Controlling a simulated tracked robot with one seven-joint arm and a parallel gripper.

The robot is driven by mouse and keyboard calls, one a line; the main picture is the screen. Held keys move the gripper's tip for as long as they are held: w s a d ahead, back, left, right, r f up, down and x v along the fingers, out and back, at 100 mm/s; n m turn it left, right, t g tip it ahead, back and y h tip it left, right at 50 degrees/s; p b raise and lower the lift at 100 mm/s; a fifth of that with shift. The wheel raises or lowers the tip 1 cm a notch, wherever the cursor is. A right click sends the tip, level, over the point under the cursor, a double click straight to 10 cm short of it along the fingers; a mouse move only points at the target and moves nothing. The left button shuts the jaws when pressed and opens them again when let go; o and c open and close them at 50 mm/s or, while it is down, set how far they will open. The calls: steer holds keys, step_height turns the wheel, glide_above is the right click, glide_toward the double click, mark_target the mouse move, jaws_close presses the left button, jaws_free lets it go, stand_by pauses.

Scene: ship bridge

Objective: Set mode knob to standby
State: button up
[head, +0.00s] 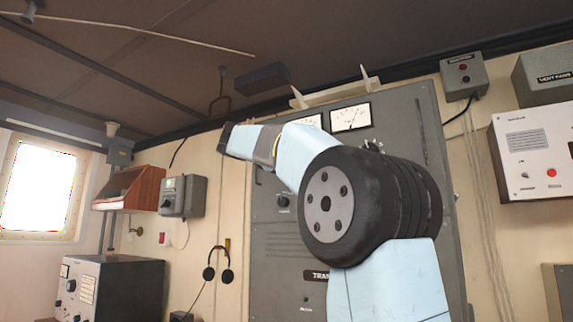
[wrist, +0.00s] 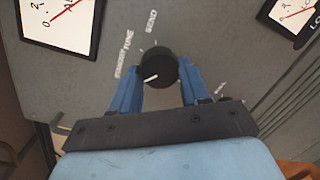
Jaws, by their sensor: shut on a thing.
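In the wrist view the mode knob (wrist: 157,66) is a round black knob on a grey panel. Its white pointer mark faces the lower left, on the STANDBY side. The STANDBY label (wrist: 121,72) is left of the knob, TUNE (wrist: 128,40) upper left, and SEND (wrist: 151,21) above. My gripper (wrist: 161,74) has its blue fingers on either side of the knob and is shut on it. The fingers hide part of the panel below the knob. In the head view my arm covers much of the cabinet, and I cannot make out the gripper.
The grey cabinet (head: 276,275) stands against the wall with a meter (head: 351,117) near its top. Headphones (head: 217,264) hang to its left. A white radio box (head: 535,150) is on the wall at right. A dark console (head: 125,285) stands lower left.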

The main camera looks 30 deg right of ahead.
steer(key=m, duration=0.4)
steer(key=shift+m+y, duration=0.3)
stand_by(0.3)
steer(key=shift+f, duration=0.1)
steer(key=o, duration=1.1)
steer(key=shift+c, duration=0.2)
steer(key=v, duration=1.4)
steer(key=shift+d, duration=0.15)
